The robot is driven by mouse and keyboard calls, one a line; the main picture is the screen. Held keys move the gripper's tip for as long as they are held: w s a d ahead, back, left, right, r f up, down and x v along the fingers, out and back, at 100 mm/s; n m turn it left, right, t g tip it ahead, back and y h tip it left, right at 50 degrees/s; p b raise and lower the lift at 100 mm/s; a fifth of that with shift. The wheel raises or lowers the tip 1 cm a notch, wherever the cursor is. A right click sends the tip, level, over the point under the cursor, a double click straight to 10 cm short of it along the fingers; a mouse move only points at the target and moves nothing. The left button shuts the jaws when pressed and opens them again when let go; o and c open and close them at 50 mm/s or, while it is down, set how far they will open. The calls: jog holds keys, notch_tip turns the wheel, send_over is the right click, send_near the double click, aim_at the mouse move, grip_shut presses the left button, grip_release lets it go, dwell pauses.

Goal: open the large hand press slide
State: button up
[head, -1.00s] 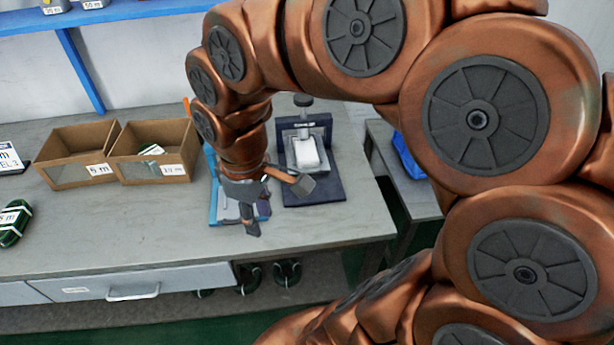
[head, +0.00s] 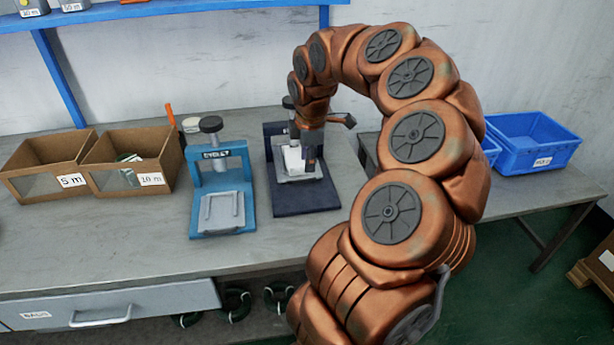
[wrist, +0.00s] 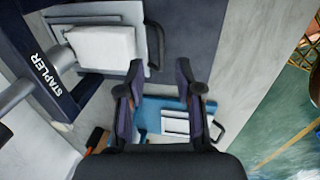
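The dark navy hand press (head: 305,197), which looks the larger of the two, stands on the bench. A white block (head: 293,160) lies on its light slide plate, partly hidden by my gripper. In the wrist view the navy press (wrist: 58,95) is at upper left, with the white block (wrist: 100,47) on the slide plate (wrist: 90,18). A dark slide handle (wrist: 156,45) sticks out at the plate's edge. My gripper (wrist: 158,78) is open and empty, its fingertips near the handle but apart from it. In the head view my gripper (head: 328,140) is over the navy press.
A smaller light blue press (head: 248,180) stands just left, its plate holding a pale frame. Two cardboard boxes (head: 45,188) are further left. Blue crates (head: 535,150) sit on the right table. A bench drawer (head: 150,298) is below. The bench front is clear.

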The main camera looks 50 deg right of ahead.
aim_at(307, 180)
jog(key=f, duration=0.4)
jog(key=w+f, duration=0.1)
jog(key=f, duration=0.1)
jog(key=shift+d+f, duration=0.1)
jog(key=shift+d, duration=0.15)
grip_shut()
dwell(0.4)
